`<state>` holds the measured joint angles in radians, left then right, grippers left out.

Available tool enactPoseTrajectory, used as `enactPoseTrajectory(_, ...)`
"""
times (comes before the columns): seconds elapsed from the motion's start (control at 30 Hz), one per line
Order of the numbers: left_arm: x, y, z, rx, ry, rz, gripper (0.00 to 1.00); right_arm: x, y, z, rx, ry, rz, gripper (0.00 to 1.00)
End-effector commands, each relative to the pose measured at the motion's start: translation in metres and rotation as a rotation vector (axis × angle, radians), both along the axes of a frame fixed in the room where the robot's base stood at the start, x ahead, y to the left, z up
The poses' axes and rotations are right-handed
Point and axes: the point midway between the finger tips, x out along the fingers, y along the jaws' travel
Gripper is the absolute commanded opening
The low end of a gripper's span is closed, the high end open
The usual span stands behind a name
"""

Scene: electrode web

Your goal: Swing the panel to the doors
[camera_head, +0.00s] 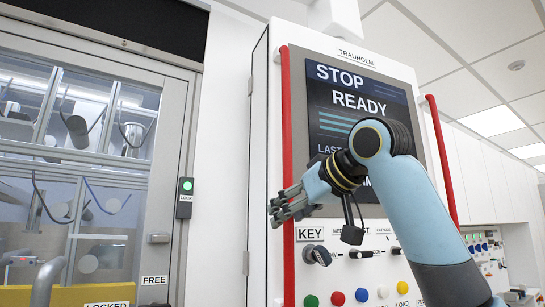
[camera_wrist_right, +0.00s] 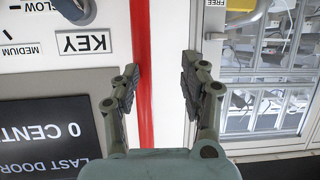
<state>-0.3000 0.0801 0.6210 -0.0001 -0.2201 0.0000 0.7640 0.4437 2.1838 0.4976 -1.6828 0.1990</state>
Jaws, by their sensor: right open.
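The panel (camera_head: 347,49) is a tall white box with a dark screen (camera_head: 325,90) reading STOP and READY. A red bar (camera_head: 287,120) runs down its left edge and another red bar (camera_head: 442,160) down its right side. My right gripper (camera_head: 282,204) reaches across the panel's front to the left bar, its fingers apart. In the right wrist view, which is upside down, the left bar (camera_wrist_right: 145,60) shows between the open fingers, nearer one of them; contact cannot be told. The doors (camera_head: 168,165) are glazed and grey-framed, to the left. My left gripper is out of view.
A lock box (camera_head: 185,197) with a green light sits beside the doors. Labels read FREE (camera_head: 155,280) and LOCKED (camera_head: 107,304). Below the screen are a key switch (camera_head: 317,255) and coloured buttons (camera_head: 362,295). White cabinets (camera_head: 490,180) stand at right.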

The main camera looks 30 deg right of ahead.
Motion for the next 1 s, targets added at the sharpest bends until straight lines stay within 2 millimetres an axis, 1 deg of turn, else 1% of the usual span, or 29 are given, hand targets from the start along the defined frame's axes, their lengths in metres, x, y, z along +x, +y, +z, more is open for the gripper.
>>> enactPoseTrajectory(0.03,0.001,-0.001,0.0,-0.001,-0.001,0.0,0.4,-0.001,-0.003,0.026,0.002,-0.037,0.0,0.44)
enactPoseTrajectory(0.07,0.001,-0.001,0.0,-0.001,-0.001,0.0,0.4,-0.002,-0.004,0.04,0.004,-0.056,0.002,0.44)
enactPoseTrajectory(0.1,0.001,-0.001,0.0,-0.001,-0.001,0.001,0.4,-0.003,-0.007,0.06,0.008,-0.083,0.002,0.44)
enactPoseTrajectory(0.17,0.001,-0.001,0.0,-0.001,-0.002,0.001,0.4,-0.008,-0.011,0.094,0.017,-0.128,0.005,0.44)
enactPoseTrajectory(0.2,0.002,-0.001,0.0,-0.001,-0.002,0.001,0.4,-0.014,-0.015,0.12,0.023,-0.162,0.007,0.44)
enactPoseTrajectory(0.27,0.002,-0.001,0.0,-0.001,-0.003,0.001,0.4,-0.024,-0.02,0.159,0.033,-0.216,0.011,0.44)
enactPoseTrajectory(0.3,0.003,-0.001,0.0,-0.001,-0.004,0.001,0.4,-0.033,-0.024,0.183,0.04,-0.251,0.012,0.44)
enactPoseTrajectory(0.4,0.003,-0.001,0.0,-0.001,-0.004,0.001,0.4,-0.055,-0.031,0.233,0.056,-0.32,0.02,0.44)
enactPoseTrajectory(0.43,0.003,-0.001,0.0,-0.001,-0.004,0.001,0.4,-0.061,-0.033,0.243,0.059,-0.335,0.021,0.44)
enactPoseTrajectory(0.5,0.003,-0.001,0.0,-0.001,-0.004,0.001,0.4,-0.07,-0.035,0.26,0.066,-0.359,0.025,0.44)
enactPoseTrajectory(0.53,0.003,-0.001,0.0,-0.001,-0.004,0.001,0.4,-0.073,-0.035,0.265,0.068,-0.366,0.026,0.44)
enactPoseTrajectory(0.6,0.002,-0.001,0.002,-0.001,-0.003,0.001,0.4,-0.074,-0.036,0.27,0.072,-0.374,0.028,0.44)
enactPoseTrajectory(0.67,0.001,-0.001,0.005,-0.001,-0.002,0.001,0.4,-0.069,-0.035,0.272,0.073,-0.375,0.03,0.44)
enactPoseTrajectory(0.77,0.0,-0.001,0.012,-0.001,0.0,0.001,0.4,-0.054,-0.033,0.273,0.074,-0.371,0.031,0.44)
enactPoseTrajectory(1.0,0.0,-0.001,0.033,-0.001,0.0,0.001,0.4,-0.006,-0.026,0.274,0.074,-0.371,0.031,0.44)
